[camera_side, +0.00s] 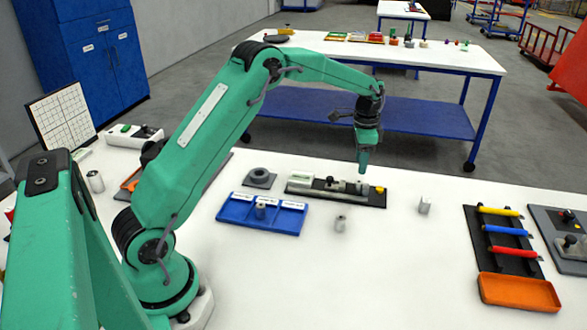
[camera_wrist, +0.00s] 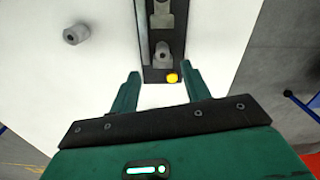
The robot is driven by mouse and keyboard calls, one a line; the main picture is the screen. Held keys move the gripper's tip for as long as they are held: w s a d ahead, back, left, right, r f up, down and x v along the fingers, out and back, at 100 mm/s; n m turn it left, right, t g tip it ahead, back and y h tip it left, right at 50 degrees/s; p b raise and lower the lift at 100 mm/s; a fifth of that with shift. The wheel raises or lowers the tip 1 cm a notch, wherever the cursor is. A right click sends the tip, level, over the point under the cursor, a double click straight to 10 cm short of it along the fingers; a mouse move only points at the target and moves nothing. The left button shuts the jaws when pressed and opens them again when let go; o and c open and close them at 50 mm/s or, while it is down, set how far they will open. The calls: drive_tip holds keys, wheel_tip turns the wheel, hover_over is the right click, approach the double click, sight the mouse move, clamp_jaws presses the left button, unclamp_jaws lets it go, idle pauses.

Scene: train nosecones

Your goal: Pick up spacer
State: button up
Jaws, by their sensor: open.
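A small grey cylinder with a hole in its top, which looks like a spacer (camera_side: 341,223), stands upright on the white table in front of the black fixture. In the wrist view the same cylinder (camera_wrist: 76,34) is at the upper left, well outside the jaws. A similar grey cylinder (camera_side: 260,211) stands in the blue tray (camera_side: 233,214); I cannot tell which one is meant. My gripper (camera_side: 363,168) is raised above the right end of the fixture (camera_side: 310,190). In the wrist view my gripper's fingers (camera_wrist: 162,78) are apart with nothing held between them.
The fixture carries grey blocks and a yellow knob (camera_side: 379,190). A dark rack (camera_side: 505,242) with coloured handles and an orange tray (camera_side: 519,294) are farther right. The table front is clear.

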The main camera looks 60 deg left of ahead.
sight(359, 182)
drive_tip(key=shift+w+a+f, duration=0.1)
drive_tip(key=shift+w+f, duration=0.05)
drive_tip(key=shift+f, duration=4.05)
clamp_jaws()
drive_tip(key=shift+r, duration=0.2)
